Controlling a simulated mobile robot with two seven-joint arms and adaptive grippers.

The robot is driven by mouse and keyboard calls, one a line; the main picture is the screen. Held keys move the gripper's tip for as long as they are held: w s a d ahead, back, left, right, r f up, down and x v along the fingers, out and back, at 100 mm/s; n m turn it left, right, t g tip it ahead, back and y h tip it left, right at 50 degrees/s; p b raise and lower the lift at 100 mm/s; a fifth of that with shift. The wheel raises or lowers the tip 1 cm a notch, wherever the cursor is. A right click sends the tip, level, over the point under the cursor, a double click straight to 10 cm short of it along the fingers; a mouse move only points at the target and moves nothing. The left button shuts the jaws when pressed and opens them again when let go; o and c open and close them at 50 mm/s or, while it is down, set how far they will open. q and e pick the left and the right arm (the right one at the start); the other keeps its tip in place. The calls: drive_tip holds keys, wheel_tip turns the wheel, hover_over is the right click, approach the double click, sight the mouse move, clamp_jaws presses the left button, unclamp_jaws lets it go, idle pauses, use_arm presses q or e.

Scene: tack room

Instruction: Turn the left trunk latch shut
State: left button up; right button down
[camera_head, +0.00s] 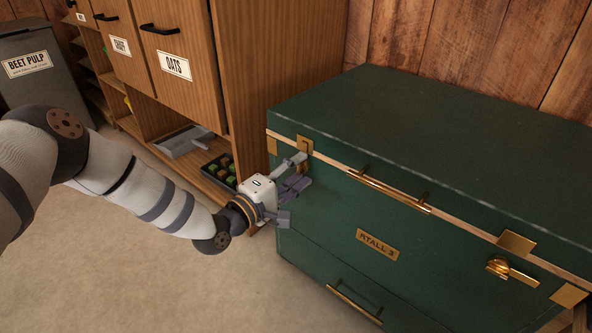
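The green trunk (400,163) stands closed at the right, its front facing me. The left latch is mostly hidden behind my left gripper (303,169); a bit of brass shows at the fingertips, below a brass corner plate (305,144). The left gripper's fingers are at the latch, at the trunk's upper left front. I cannot tell whether they touch or grip it, or which way its lever points. The right latch (498,267) is in plain view, its brass lever pointing right and slightly down in the picture. My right gripper is not in view.
A brass handle (390,189) and a nameplate (377,244) are on the trunk's front; a lower handle (354,302) sits below. A wooden cabinet (265,70) stands close behind and left of my gripper, with a dark tray (218,169) on its low shelf. Open floor (190,285) lies in front.

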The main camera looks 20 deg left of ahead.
use_arm(q)
drive_tip(key=v, duration=1.2)
drive_tip(key=shift+r, duration=0.2)
